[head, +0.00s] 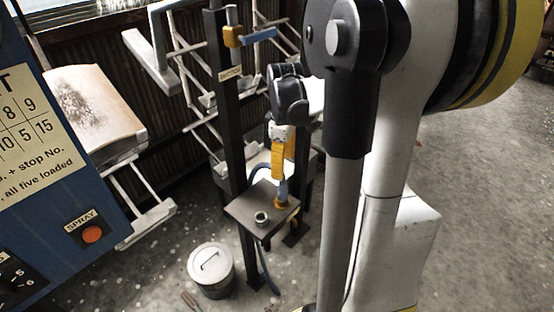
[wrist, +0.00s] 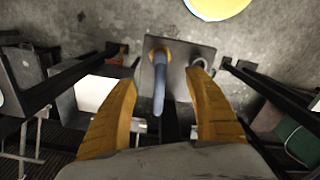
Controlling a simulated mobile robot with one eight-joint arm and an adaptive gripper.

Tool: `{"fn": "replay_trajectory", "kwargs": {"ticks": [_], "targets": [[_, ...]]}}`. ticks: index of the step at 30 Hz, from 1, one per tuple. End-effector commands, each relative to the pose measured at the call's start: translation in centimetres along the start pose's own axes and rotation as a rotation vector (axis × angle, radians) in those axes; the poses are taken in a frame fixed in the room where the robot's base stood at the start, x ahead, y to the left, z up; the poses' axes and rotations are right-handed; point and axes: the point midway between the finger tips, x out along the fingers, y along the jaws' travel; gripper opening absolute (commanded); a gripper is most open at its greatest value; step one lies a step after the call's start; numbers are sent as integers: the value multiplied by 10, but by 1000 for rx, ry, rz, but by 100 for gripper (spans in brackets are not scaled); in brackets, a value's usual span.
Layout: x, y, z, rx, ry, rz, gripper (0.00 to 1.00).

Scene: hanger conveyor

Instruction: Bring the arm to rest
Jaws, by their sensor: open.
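My gripper (head: 281,176) is open, its yellow fingers pointing down over a small metal shelf (head: 244,209) on a dark post. It also shows in the wrist view (wrist: 165,80), with its fingers spread wide. A blue-grey rod-like handle (wrist: 159,90) rises from an orange base on the shelf and shows between the fingers, with clear gaps on both sides. In the head view this handle (head: 283,191) stands just below the fingertips, at the shelf's right edge. Nothing is held.
A dark post (head: 228,110) stands close left of my gripper, bearing a yellow holder (head: 232,37) with a blue rod. A small metal ring (head: 261,218) sits on the shelf. A lidded can (head: 211,270) stands below. A blue panel (head: 60,220) fills the left. Floor at right is open.

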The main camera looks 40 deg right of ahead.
Motion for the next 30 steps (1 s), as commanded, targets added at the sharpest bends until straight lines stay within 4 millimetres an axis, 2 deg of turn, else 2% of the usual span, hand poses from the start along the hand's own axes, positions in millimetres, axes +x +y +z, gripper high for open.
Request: {"fn": "replay_trajectory", "kwargs": {"ticks": [9, 11, 13, 17, 21, 27, 30], "targets": [[-1, -2, -1, 2, 2, 4, 62], [-5, -8, -5, 9, 9, 14, 62], [-14, -22, -13, 28, 27, 40, 62], [-38, -68, -35, 96, 101, 112, 62], [-61, -128, -52, 192, 229, 176, 62], [-74, -204, -61, 320, 436, 192, 62], [-75, -230, -61, 370, 519, 174, 62]]}}
